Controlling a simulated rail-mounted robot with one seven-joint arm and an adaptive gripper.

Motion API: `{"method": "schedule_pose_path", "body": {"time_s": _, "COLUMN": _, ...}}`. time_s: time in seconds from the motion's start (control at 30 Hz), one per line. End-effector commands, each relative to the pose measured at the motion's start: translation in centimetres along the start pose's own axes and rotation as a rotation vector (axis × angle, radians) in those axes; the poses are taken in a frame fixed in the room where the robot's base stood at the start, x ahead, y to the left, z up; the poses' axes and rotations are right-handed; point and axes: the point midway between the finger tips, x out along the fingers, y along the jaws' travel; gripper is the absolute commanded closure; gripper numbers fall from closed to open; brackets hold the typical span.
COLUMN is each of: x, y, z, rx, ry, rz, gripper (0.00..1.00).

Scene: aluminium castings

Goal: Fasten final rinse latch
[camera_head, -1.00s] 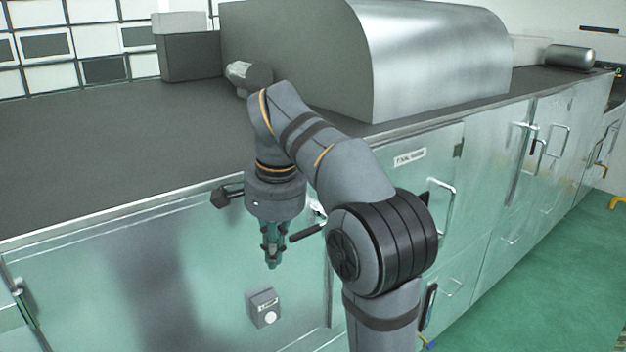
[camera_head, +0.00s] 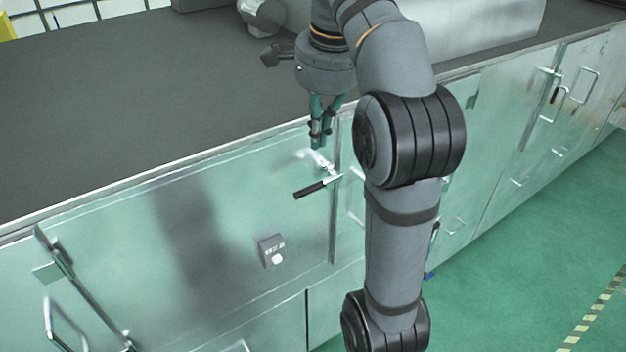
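The latch is on the front metal panel near the vertical door seam. Its black-gripped handle (camera_head: 311,190) sticks out to the left and slightly down from a bright metal pivot (camera_head: 324,164). My gripper (camera_head: 320,140) points down just above the pivot in the picture, with its teal fingers close together. I cannot tell whether a gap is left between the fingertips or whether they touch the latch. I see nothing held in them. My arm hides the panel right of the seam, including where the label was.
A small grey box with a round white button (camera_head: 272,250) is on the panel below the latch. The dark worktop (camera_head: 130,130) has a metal front edge above the panel. Other cabinet doors with bar handles (camera_head: 585,87) run off to the right.

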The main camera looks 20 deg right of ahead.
Motion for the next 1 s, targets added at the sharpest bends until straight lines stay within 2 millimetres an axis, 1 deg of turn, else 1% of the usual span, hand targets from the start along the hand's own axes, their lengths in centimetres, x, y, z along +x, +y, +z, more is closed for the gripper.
{"method": "schedule_pose_path", "body": {"time_s": 0.17, "x": 1.8, "y": 0.1, "z": 0.0, "rx": -0.001, "ry": -0.001, "rz": 0.002, "gripper": 1.00}}
{"method": "schedule_pose_path", "body": {"time_s": 0.6, "x": 10.4, "y": 0.2, "z": 0.0, "rx": -0.001, "ry": -0.001, "rz": 0.004, "gripper": 1.00}}
{"method": "schedule_pose_path", "body": {"time_s": 0.8, "x": 12.9, "y": 0.1, "z": 0.0, "rx": -0.001, "ry": -0.001, "rz": 0.003, "gripper": 1.00}}
{"method": "schedule_pose_path", "body": {"time_s": 1.0, "x": 13.9, "y": 0.0, "z": 0.0, "rx": 0.000, "ry": 0.000, "rz": 0.000, "gripper": 1.00}}
